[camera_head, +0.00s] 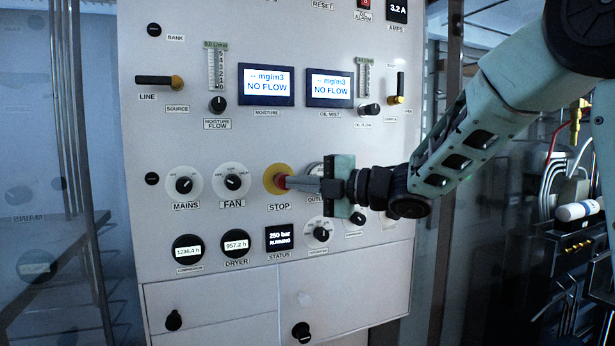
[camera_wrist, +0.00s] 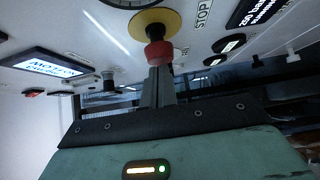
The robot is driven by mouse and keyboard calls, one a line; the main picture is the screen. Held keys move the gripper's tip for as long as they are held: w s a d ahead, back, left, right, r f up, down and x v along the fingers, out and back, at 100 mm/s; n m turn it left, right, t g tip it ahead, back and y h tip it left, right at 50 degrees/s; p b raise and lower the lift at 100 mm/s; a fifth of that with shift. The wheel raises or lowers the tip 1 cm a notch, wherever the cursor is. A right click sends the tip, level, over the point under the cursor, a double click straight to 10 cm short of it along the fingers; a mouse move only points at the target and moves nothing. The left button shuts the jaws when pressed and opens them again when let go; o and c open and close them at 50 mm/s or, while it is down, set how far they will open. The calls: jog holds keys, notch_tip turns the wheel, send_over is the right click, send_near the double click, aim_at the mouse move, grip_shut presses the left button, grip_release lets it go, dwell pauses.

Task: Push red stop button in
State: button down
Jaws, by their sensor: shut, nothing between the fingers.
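The red stop button (camera_wrist: 156,32) stands on a round yellow plate (camera_head: 272,178) on the panel, above the STOP label (camera_head: 278,207). In the head view most of the red cap is hidden behind the fingertips. My gripper (camera_head: 288,183) is shut and empty, and its fingers point left at the button. In the wrist view the shut fingertips (camera_wrist: 160,66) are at the red cap's face, touching it or very nearly so; I cannot tell which. The status display (camera_head: 279,237) reads 250 bar RUNNING.
The MAINS knob (camera_head: 184,184) and FAN knob (camera_head: 232,182) are left of the button. More knobs, such as one at lower right (camera_head: 321,234), sit below my gripper. Two NO FLOW screens (camera_head: 266,85) are above. Hoses and a rack (camera_head: 575,210) stand at the right.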

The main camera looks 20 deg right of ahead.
jog(key=shift+w, duration=0.1)
jog(key=shift+w+d+r+b, duration=0.15)
jog(key=shift+w+r+b, duration=0.05)
jog(key=shift+w+b, duration=0.65)
